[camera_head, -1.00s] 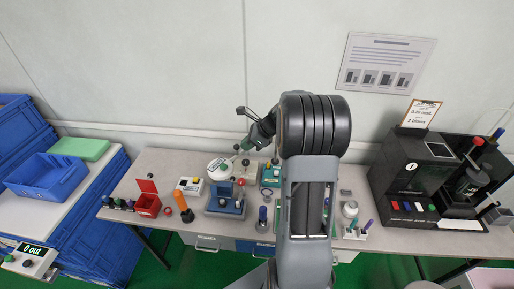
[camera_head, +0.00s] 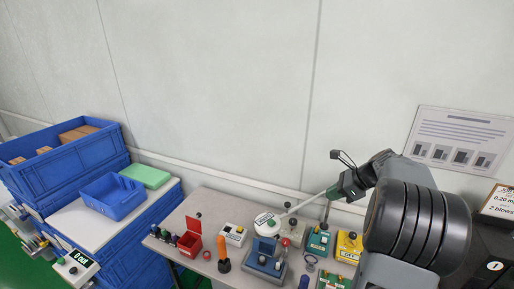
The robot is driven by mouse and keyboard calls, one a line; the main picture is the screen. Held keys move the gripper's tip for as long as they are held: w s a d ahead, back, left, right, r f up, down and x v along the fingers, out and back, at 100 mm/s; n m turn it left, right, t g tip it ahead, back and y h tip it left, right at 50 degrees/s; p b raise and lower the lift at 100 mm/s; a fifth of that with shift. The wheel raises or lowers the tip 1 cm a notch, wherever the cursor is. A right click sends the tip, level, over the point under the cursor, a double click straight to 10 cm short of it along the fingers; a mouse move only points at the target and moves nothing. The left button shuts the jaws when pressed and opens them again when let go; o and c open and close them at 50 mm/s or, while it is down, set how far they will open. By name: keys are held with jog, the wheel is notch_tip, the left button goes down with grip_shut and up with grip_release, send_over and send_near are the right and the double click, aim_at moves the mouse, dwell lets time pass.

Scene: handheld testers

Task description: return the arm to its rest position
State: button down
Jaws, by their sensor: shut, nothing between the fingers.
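My arm (camera_head: 415,225) rises at the right of the head view, its dark ribbed joint large in the foreground. My gripper (camera_head: 338,191) is at its far end, shut and empty, pointing left and slightly down. It appears above the back part of the workbench (camera_head: 215,203). A thin pale rod runs down-left from it toward a round white device (camera_head: 267,224); I cannot tell whether they touch. The arm hides the right part of the bench.
On the bench are a red open box (camera_head: 189,240), an orange-handled tool (camera_head: 223,254), a blue fixture (camera_head: 265,258) and a yellow unit (camera_head: 349,247). Blue crates (camera_head: 62,160), a blue tray (camera_head: 113,195) and a green block (camera_head: 146,175) stand left. A black machine (camera_head: 490,262) is partly visible at right.

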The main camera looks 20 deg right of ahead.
jog(key=s+a+f+n+g+h, duration=0.35)
jog(key=s+n, duration=0.25)
jog(key=n, duration=0.5)
jog(key=s+a+r+n+t+h, duration=0.1)
jog(key=s+a+n, duration=0.3)
jog(key=a+n, duration=0.3)
jog(key=s+a+r+n+t+h, duration=0.2)
jog(key=s+a+n, duration=0.2)
jog(key=a+n, duration=0.3)
jog(key=a, duration=0.4)
jog(key=shift+s+n, duration=0.35)
jog(key=shift+n, duration=0.05)
